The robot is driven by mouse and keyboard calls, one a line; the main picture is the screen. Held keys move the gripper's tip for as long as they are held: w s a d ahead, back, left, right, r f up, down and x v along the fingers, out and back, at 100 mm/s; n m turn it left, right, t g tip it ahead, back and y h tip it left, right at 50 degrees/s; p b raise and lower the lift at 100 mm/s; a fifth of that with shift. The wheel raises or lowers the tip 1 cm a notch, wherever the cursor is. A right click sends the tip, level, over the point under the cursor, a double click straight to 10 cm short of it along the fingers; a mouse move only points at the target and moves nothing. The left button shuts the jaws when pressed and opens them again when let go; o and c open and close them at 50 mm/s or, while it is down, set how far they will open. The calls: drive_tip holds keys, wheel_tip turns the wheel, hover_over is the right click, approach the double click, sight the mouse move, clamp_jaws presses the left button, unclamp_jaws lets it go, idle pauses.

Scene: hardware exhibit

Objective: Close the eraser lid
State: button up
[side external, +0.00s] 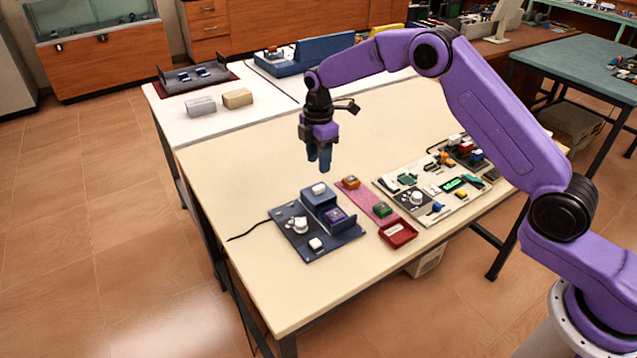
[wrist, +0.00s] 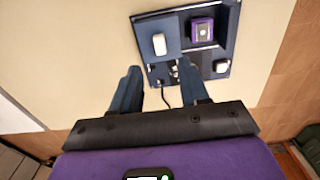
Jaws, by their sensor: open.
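The eraser appears to be the dark blue unit (side external: 340,240) on the table; its base plate also shows in the wrist view (wrist: 233,40). A raised blue slab with a white block (side external: 319,188) on top looks like its lid; the white block shows in the wrist view (wrist: 160,44). Beside it, a purple chip-like piece (side external: 336,215) lies exposed in an open bay, also in the wrist view (wrist: 202,30). My gripper (side external: 319,167) is open and empty, pointing down above the table behind the unit. In the wrist view its fingertips (wrist: 158,70) partly cover the plate's near edge.
A white knob (side external: 300,225) and a small white button (side external: 315,243) stand on the plate. To the right are a pink mat (side external: 364,198), a red tray (side external: 398,234) and a cream board (side external: 440,208) of parts. A black cable leaves the unit's left.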

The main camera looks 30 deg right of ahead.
sight(319, 187)
wheel_tip(319, 187, down, 8)
drive_tip(key=shift+f, duration=0.15)
idle(0.3)
clamp_jaws()
